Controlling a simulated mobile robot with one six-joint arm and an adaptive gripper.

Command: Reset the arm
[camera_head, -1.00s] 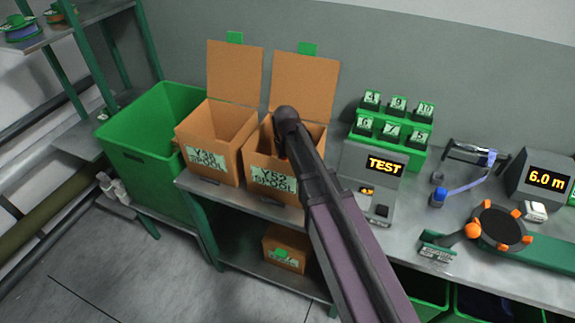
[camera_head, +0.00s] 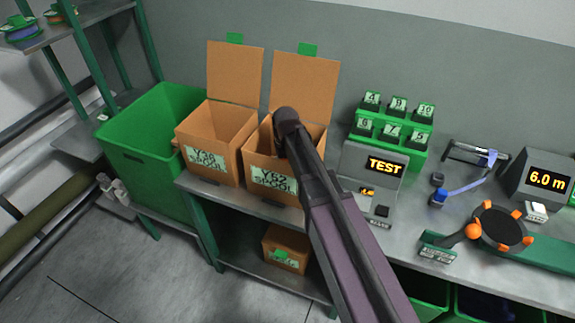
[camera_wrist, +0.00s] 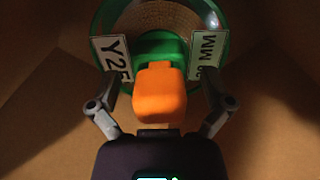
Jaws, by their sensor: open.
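In the wrist view my gripper (camera_wrist: 160,88) is open, its two fingers spread on either side of an orange block (camera_wrist: 160,95). Behind the block is a green round spool (camera_wrist: 158,45) with white labels, one reading "Y25". Brown cardboard walls (camera_wrist: 45,115) surround the gripper. In the head view my arm reaches into the right-hand open cardboard box (camera_head: 262,165), and the gripper itself is hidden there. I cannot tell whether the fingers touch the block.
A second open box (camera_head: 208,150) stands left of it, then a green bin (camera_head: 150,165). To the right are a tester (camera_head: 375,175) with a "TEST" screen, a green rack (camera_head: 392,150), a round orange-tabbed device (camera_head: 498,228) and a 6.0 m display (camera_head: 545,180). Bare wall lies behind.

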